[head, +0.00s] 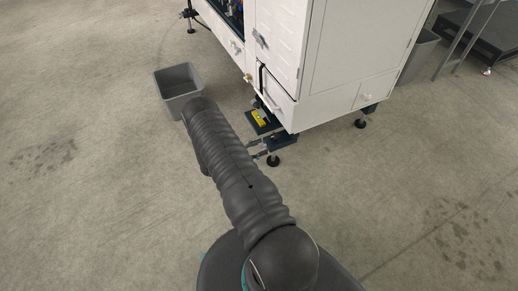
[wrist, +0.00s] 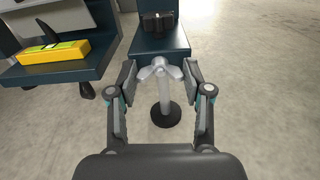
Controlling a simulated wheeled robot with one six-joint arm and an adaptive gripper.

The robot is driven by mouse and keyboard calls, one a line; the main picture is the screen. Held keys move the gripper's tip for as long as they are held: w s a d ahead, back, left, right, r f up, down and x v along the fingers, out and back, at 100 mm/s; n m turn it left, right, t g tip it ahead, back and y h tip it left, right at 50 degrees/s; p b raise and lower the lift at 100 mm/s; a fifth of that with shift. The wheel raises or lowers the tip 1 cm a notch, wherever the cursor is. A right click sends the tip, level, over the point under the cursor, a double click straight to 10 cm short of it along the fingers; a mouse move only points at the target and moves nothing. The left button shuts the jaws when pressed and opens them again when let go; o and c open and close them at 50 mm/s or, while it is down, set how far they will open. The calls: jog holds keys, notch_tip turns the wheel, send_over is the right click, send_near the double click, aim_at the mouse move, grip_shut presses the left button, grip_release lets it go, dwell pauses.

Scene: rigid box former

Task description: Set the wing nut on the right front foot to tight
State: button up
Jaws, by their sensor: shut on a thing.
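The wing nut (wrist: 160,69) is light grey metal with two wings. It sits on the threaded rod of the right front foot (wrist: 166,114), below a dark blue bracket (wrist: 160,40). The foot's round black pad stands on the floor. My gripper (wrist: 159,74) has one finger on each side of the wing nut and is shut on it, at the wing tips. In the head view the foot (head: 273,160) shows just right of my arm, under the machine's corner. The wing nut is too small to make out there.
A yellow spirit level (wrist: 53,52) lies on a dark blue plate to the left of the foot. The white machine cabinet (head: 335,60) rises behind. A grey bin (head: 177,83) stands beyond my arm. The floor to the right is clear.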

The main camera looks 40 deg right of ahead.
jog(key=m+b, duration=0.3)
jog(key=m, duration=0.1)
jog(key=shift+f+m+b, duration=0.2)
jog(key=shift+m+b, duration=0.1)
jog(key=shift+b, duration=0.1)
jog(key=m+b, duration=0.1)
jog(key=m, duration=0.5)
jog(key=m+b, duration=0.1)
jog(key=m, duration=0.5)
jog(key=shift+r+m, duration=0.2)
jog(key=shift+m, duration=0.2)
jog(key=o, duration=1.2)
jog(key=shift+c, duration=0.2)
